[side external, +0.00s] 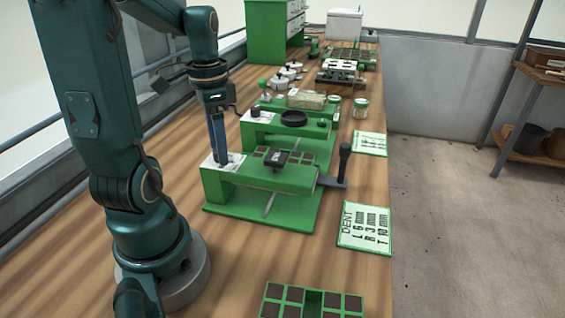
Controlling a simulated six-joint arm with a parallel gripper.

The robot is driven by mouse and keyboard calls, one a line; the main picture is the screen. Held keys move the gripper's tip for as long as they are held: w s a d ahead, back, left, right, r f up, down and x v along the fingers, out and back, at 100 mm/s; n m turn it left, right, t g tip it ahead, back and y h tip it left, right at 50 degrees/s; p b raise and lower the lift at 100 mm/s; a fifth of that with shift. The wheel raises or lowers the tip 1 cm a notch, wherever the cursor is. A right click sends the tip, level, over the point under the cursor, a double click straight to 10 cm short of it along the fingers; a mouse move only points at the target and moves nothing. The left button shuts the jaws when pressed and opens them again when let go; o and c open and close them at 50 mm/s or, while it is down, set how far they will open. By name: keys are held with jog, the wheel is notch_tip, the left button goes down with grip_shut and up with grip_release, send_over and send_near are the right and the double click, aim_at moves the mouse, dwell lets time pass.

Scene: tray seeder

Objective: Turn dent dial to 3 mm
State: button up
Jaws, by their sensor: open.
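A white scale plate (210,166) lies at the left end of the bridge. My gripper (222,156) points down over this plate, with its blue fingers at or just above it. The dial there is hidden behind the fingers, so its setting and any contact cannot be seen. The jaws are open. A green-edged DENT card (365,229) lies to the right, with rows that seem to read L 6, R 3, T 10.
A black-knobbed lever (344,160) rises at the station's right end. A second green station (290,133) with a black dish (293,118) stands close behind. A seed tray (312,300) lies in front. Bare bench lies between the tray and the station.

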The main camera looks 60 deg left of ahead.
grip_shut()
jog(key=n, duration=0.5)
jog(key=shift+r+n, duration=0.1)
jog(key=shift+n, duration=0.2)
jog(key=n, duration=1.2)
jog(key=shift+n, duration=0.3)
jog(key=n, duration=0.5)
jog(key=shift+n, duration=0.3)
